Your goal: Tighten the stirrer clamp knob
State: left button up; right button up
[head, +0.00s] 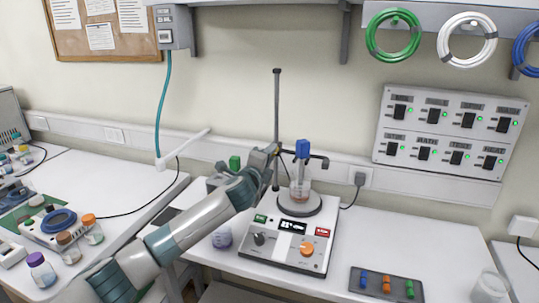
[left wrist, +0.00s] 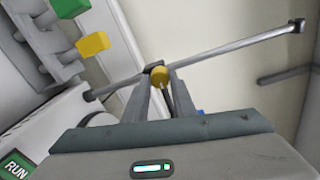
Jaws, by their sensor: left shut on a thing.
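The stirrer stands on a white control unit (head: 277,244) with an orange knob (head: 308,248) and a dark knob (head: 258,239). A tall dark rod (head: 276,100) rises behind it, and the blue-topped stirrer (head: 302,147) hangs over a glass beaker (head: 299,188). My left gripper (head: 273,152) is at the rod, at clamp height. In the left wrist view my left gripper (left wrist: 160,82) is shut on the yellow clamp knob (left wrist: 159,74), right beside the rod (left wrist: 230,48). In the head view the knob is hidden by the gripper. My right gripper is out of view.
A dark tray (head: 372,294) with small coloured pieces lies at the front right. A clear beaker (head: 489,288) stands right of it. A jar with purple liquid (head: 222,237) is beside the unit. Bottles (head: 92,230) stand on the left table. The bench right of the unit is mostly clear.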

pick_arm(q)
jog(key=shift+f, duration=0.1)
jog(key=o, duration=1.1)
jog(key=shift+c, duration=0.2)
jog(key=shift+s, duration=0.15)
jog(key=b+v, duration=0.4)
jog(key=v, duration=1.3)
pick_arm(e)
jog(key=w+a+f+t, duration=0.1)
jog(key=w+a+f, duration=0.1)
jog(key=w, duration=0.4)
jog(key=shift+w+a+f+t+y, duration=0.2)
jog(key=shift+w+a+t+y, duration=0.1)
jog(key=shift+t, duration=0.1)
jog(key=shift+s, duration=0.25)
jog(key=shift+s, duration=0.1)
